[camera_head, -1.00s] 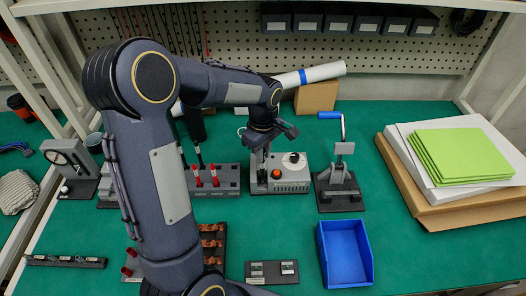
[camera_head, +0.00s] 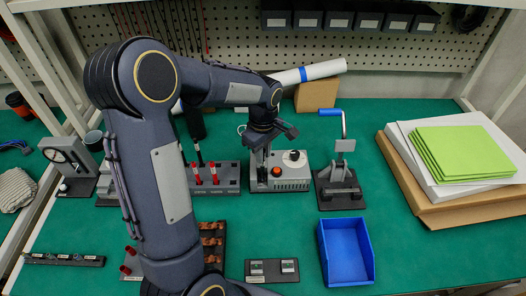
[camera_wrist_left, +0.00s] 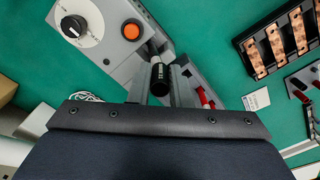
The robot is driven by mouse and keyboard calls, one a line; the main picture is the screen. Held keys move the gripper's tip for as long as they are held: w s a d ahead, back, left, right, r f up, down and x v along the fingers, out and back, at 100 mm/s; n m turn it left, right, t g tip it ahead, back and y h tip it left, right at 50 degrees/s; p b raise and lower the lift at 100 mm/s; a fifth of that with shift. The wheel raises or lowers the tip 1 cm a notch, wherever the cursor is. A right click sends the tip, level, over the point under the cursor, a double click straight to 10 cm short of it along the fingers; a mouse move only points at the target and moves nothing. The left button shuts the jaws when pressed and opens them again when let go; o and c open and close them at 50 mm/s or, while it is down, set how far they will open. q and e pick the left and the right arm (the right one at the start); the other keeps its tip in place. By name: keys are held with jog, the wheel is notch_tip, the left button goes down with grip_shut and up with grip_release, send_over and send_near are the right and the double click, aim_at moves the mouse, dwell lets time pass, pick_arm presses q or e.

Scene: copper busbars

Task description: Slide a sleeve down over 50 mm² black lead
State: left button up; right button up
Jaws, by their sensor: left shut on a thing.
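My left gripper (camera_head: 262,157) points down beside the grey box with the orange button. In the left wrist view its grey jaws (camera_wrist_left: 160,85) are shut on a dark upright cylinder with white print, which looks like the black lead (camera_wrist_left: 158,77). I cannot tell whether a sleeve is around it. The lower end of the cylinder is hidden. Red leads (camera_head: 214,177) stand in a grey rack (camera_head: 231,178) just left of the gripper. Red sleeves (camera_head: 126,270) stand at the lower left, partly behind my arm. My right gripper is not in view.
The grey box (camera_head: 292,177) has a dial and an orange button. A press with a blue handle (camera_head: 340,185) stands to its right. A blue bin (camera_head: 346,252) and a tray of copper parts (camera_head: 213,240) are nearer. Green sheets (camera_head: 462,155) lie at the right.

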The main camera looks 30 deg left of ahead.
pick_arm(q)
jog(key=shift+f, duration=0.1)
dwell(0.3)
jog(key=o, duration=0.7)
dwell(0.3)
jog(key=shift+r+p, duration=1)
jog(key=shift+r, duration=0.55)
notch_tip(320, 180, up, 11)
jog(key=p, duration=0.8)
